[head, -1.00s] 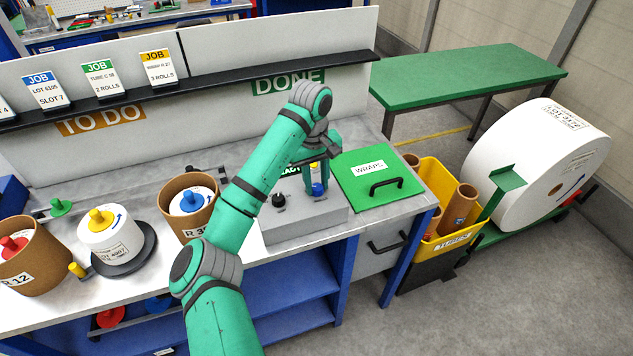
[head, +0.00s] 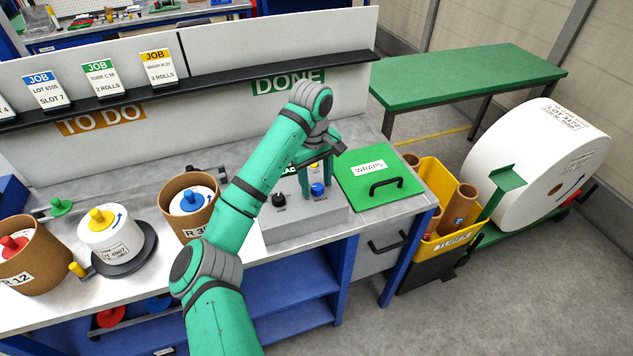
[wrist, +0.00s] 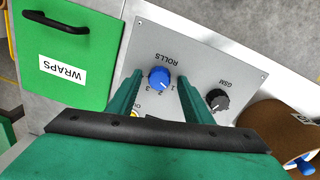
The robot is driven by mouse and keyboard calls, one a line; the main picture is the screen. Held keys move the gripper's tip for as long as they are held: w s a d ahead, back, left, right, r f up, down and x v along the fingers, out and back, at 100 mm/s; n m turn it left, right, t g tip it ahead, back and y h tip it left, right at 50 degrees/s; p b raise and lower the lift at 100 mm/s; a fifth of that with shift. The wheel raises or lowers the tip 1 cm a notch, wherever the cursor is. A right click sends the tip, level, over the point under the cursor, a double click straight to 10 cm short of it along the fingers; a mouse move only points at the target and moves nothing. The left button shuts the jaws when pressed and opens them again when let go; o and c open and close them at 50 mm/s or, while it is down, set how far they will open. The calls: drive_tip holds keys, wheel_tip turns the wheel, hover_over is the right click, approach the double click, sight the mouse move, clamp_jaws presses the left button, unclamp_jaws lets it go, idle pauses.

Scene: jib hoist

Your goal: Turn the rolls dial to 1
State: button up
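The blue rolls dial (head: 317,189) sits on the right of a grey control box (head: 300,222). In the wrist view the same dial (wrist: 159,77) shows upside down under the word ROLLS, with small numbers 1, 2 and 3 around one side. I cannot tell surely which number its pointer marks. My gripper (head: 316,180) is above the box, its fingers pointing down. In the wrist view my gripper (wrist: 160,75) is open, with one green finger on each side of the dial and clear gaps between. Nothing is held.
A black GSM knob (head: 279,200) is left of the dial. A green WRAPS lid (head: 378,178) with a black handle lies to the right. A yellow light or button (head: 314,165) is partly hidden behind my gripper.

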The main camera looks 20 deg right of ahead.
sight(315, 188)
wheel_tip(315, 188, up, 11)
drive_tip(key=shift+a+f, duration=0.15)
drive_tip(key=shift+a, duration=0.1)
idle(0.6)
drive_tip(key=shift+s, duration=0.1)
idle(0.3)
